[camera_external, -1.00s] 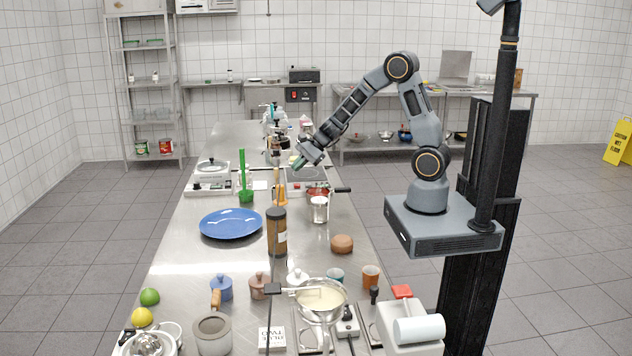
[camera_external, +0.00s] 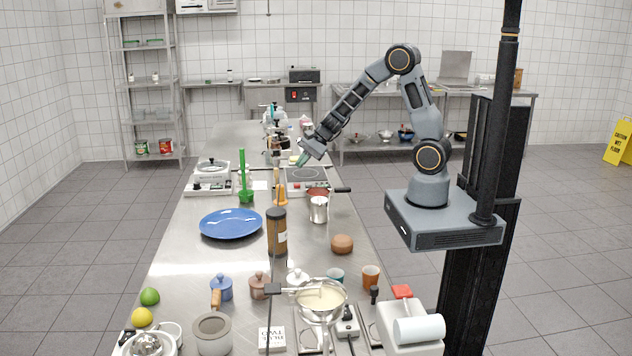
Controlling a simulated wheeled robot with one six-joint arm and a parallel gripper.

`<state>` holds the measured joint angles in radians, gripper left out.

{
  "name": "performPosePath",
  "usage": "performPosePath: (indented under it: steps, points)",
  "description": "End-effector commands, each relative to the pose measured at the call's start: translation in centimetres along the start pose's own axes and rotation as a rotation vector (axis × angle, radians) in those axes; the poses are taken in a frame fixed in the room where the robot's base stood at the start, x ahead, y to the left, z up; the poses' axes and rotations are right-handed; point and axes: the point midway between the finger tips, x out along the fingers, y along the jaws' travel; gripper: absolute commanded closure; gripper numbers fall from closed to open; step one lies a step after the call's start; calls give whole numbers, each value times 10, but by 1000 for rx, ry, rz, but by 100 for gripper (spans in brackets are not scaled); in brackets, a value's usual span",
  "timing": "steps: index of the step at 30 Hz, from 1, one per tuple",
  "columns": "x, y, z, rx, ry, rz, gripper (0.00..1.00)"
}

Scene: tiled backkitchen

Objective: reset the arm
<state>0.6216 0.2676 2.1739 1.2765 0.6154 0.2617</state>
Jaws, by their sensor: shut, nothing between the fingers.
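My arm reaches left from its base over the right edge of the long steel table (camera_external: 180,268). The fingertips are small and partly dark in this view.
A blue plate (camera_external: 231,223) lies left. Free air surrounds the arm.

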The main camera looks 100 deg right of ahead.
Motion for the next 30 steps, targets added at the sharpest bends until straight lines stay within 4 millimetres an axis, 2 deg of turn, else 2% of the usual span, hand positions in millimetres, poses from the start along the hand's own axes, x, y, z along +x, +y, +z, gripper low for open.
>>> performPosePath:
  steps: [2, 5, 9, 12, 15, 21, 27, 30]
  points:
    - [-7, 23, 9, -165, -21, 95, 100]
    - [-28, 51, 41, -494, -64, 233, 100]
    - [-71, 92, 86, -1027, -99, 426, 100]
    - [-101, 112, 105, -1348, -84, 524, 100]
    - [-125, 122, 119, -1595, -45, 574, 100]
    - [-155, 129, 147, -1866, 31, 532, 100]
    - [-166, 130, 171, -1953, 37, 444, 100]
    - [-166, 131, 174, -1962, 30, 441, 100]
